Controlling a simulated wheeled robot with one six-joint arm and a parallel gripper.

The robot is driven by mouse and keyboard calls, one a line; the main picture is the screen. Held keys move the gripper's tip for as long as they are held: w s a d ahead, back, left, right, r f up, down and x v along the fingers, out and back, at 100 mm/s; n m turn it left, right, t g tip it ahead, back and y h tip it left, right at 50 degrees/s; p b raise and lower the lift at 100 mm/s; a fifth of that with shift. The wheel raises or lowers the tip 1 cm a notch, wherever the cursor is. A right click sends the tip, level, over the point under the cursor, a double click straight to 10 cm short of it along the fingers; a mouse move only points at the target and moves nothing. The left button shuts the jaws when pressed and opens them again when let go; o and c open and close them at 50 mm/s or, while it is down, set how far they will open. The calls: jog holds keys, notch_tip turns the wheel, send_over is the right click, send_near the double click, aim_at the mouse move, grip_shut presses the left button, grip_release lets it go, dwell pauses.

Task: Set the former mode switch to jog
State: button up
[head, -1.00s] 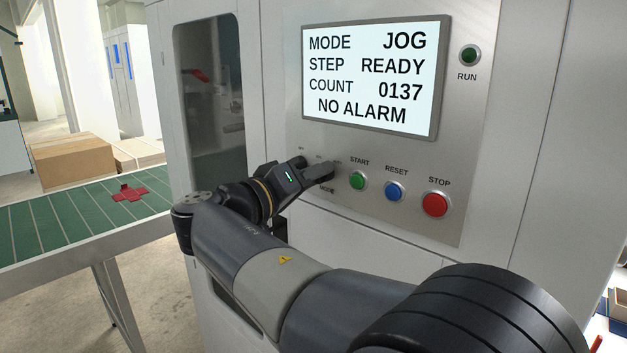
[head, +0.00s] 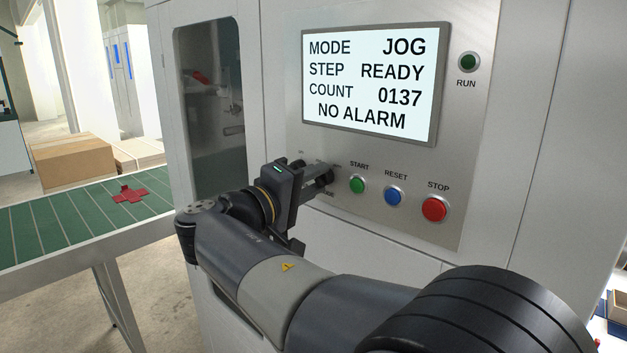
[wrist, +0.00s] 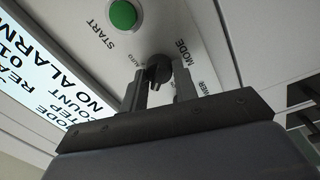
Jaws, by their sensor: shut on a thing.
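The mode switch (wrist: 158,69) is a dark knob on the former's panel, under the label MODE in the wrist view. My gripper (wrist: 160,85) has one finger on each side of the knob and is shut on it. In the head view my gripper (head: 324,178) is at the panel, left of the green START button, and its fingers hide the knob. The knob's pointer direction is hard to tell. The screen (head: 370,82) reads MODE JOG, STEP READY, COUNT 0137, NO ALARM.
The START button (head: 357,184) is close to the right of my gripper. The blue RESET button (head: 393,196) and red STOP button (head: 434,209) lie farther right. A dark RUN lamp (head: 468,62) is above. A green conveyor (head: 60,220) with a red flat blank is at left.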

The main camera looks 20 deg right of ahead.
dwell(0.3)
jog(key=o, duration=1)
jog(key=b+v, duration=0.2)
jog(key=v, duration=0.8)
jog(key=shift+s+a+f, duration=0.1)
jog(key=shift+a, duration=0.25)
jog(key=shift+d, duration=0.1)
jog(key=p+x, duration=0.2)
jog(key=x, duration=0.8)
jog(key=shift+d, duration=0.3)
